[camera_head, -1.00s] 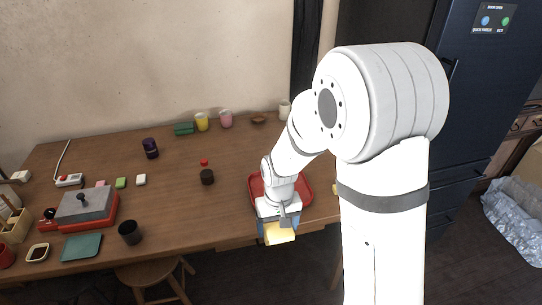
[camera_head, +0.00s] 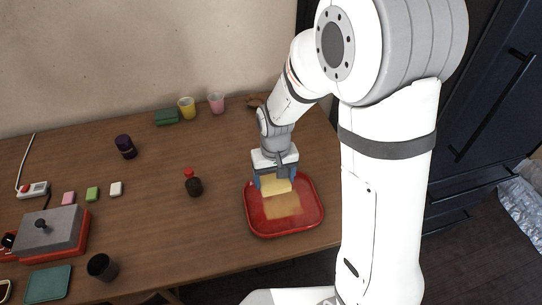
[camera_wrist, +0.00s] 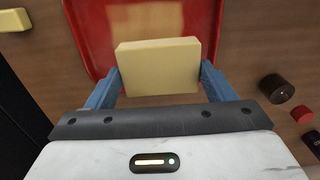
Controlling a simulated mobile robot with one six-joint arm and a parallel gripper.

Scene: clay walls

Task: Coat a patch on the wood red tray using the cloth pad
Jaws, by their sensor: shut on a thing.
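The red tray (camera_head: 312,219) lies on the table near its front edge, right of the middle. A tan patch (camera_head: 283,206) shows on the tray's floor. My gripper (camera_head: 275,185) is over the far part of the tray, shut on the pale yellow cloth pad (camera_head: 272,186). In the wrist view, the cloth pad (camera_wrist: 158,68) sits between the two blue fingers, with the tray (camera_wrist: 90,30) and part of the tan patch (camera_wrist: 150,19) beyond it. I cannot tell whether the pad touches the tray.
A small dark pot (camera_head: 195,187) stands left of the tray, with a red-topped piece beside it. A yellow cup (camera_head: 187,107) and a pink cup (camera_head: 216,103) stand at the back. A dark cup (camera_head: 101,267) stands front left. The table's middle is mostly clear.

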